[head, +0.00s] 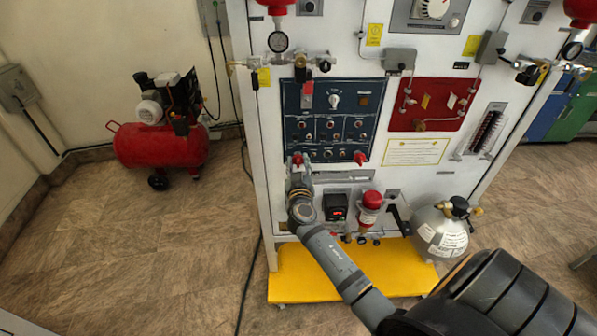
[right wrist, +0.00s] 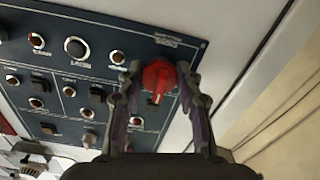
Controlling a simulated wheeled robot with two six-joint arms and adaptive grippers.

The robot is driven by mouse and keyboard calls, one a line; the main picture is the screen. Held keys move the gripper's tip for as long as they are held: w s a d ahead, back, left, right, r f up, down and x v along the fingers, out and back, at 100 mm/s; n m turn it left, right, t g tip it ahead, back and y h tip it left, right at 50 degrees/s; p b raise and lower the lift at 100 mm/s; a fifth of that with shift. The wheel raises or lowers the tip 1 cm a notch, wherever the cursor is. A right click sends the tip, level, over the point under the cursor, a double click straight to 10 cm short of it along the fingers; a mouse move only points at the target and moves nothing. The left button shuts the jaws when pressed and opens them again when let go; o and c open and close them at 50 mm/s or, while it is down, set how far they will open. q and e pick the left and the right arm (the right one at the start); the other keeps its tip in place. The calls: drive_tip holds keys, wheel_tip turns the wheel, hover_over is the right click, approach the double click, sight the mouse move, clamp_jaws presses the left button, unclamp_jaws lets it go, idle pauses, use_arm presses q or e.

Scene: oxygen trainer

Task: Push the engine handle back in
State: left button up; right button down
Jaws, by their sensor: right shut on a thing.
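A red handle (head: 297,159) sits at the lower left corner of the dark blue control panel (head: 345,98). In the right wrist view the red handle (right wrist: 158,74) has a round head and a short stem. My right gripper (head: 298,168) reaches up to it from below. In the right wrist view my right gripper (right wrist: 158,85) has one finger on each side of the red handle and is shut on it. How far the handle stands out from the panel is hard to tell. My left gripper is not in view.
A second red knob (head: 360,158) is at the panel's lower right. A red compressor (head: 160,146) stands left; floor between is clear.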

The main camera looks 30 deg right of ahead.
drive_tip(key=shift+r, duration=0.15)
drive_tip(key=c, duration=1.1)
unclamp_jaws()
drive_tip(key=shift+o, duration=1)
drive_tip(key=shift+w+d, duration=0.1)
drive_tip(key=shift+w, duration=0.05)
drive_tip(key=v, duration=1.2)
